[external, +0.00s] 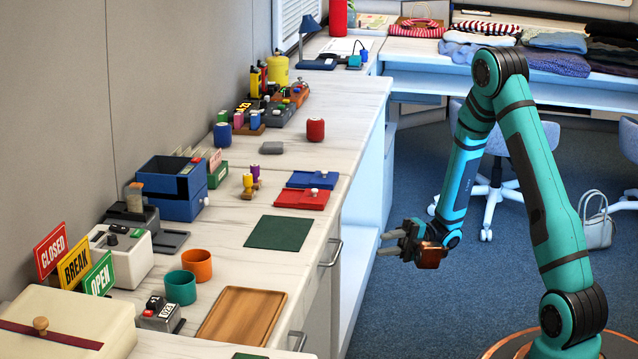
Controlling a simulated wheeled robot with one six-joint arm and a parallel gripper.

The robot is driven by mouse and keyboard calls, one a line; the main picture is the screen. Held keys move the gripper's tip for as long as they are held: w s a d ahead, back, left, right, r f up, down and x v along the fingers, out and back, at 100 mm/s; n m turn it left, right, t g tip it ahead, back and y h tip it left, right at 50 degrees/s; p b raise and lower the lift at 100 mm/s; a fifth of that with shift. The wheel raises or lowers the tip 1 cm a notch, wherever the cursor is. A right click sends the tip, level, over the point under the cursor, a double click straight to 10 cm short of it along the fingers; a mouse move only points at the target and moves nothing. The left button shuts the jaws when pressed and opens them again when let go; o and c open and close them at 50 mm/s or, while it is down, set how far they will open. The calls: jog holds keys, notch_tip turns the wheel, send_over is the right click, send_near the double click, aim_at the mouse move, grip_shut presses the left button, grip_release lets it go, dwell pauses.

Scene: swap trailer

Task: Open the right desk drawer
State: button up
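The long desk (205,255) has two drawer fronts on its right-facing side. The farther drawer's metal handle (332,253) is in plain view, and its front looks flush with the desk. The nearer drawer's handle (298,341) is at the bottom, partly cut off by the picture edge. My gripper (393,240) hangs in free air to the right of the farther handle, clearly apart from it, with its fingers toward the desk. The fingers look spread and hold nothing.
A wooden tray (242,316) and a green mat (279,232) lie near the desk edge above the drawers. Cups, signs and boxes stand farther back. The carpet (400,310) between the desk and my arm is clear. A chair (495,185) stands behind my arm.

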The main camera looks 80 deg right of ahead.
aim_at(338, 250)
jog(key=x, duration=1.6)
jog(key=shift+a, duration=0.15)
grip_shut()
